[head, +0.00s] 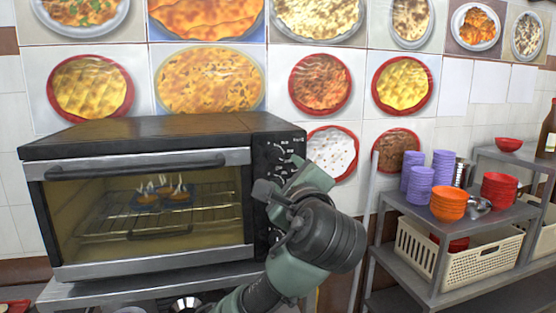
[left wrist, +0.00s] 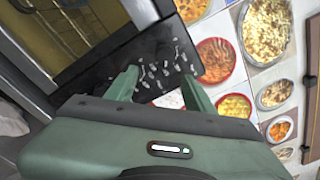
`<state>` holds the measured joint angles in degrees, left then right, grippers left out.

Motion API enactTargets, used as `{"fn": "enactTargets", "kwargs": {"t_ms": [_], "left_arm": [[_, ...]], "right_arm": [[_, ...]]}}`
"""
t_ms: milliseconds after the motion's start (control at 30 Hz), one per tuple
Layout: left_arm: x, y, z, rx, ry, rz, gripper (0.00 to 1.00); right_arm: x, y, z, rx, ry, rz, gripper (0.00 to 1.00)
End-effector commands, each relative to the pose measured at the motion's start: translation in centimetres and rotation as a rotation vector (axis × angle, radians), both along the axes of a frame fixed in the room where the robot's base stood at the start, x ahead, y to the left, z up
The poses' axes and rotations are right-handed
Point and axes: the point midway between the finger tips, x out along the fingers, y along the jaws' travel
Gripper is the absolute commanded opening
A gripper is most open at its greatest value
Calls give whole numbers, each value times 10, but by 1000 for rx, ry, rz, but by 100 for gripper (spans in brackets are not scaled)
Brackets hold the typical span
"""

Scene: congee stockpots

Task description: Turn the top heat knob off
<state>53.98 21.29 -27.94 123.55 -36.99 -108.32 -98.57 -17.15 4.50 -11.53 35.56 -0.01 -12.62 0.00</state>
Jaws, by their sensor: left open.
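A black toaster oven (head: 160,130) stands on a grey metal stand, with its dark control panel (head: 278,142) on the right side of its front. White markings show on the upper panel. My left gripper (head: 284,180) is in front of the panel at about mid height and hides much of it. In the left wrist view, my open left gripper (left wrist: 160,88) has its two green fingers spread over the panel (left wrist: 152,62), with white markings between them. The top heat knob cannot be made out clearly in either view. Whether the fingers touch anything cannot be told.
Behind the oven's glass door, steaming food (head: 165,194) sits on a wire rack (head: 110,228). A metal shelf (head: 470,211) at right holds purple cups (head: 421,184), orange bowls (head: 449,203) and red bowls (head: 500,190). Food pictures cover the wall behind.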

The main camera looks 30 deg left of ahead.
Motion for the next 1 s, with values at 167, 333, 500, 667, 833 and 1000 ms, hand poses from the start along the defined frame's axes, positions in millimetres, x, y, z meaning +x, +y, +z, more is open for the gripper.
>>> {"fn": "enactTargets", "kwargs": {"t_ms": [167,333,500,667,833,1000], "left_arm": [[4,10,14,35,3,20,53],[23,29,15,33,7,21,53],[41,47,14,31,4,19,53],[51,56,13,31,2,17,53],[53,58,12,30,1,16,53],[53,58,12,29,0,15,42]], "right_arm": [[0,0,5,0,1,0,53],[-1,0,16,0,1,-1,53],[-1,0,25,0,1,-1,53],[-1,0,28,0,2,-1,53],[-1,-1,28,-1,2,-2,53],[-1,-1,28,-1,2,-2,53]]}}
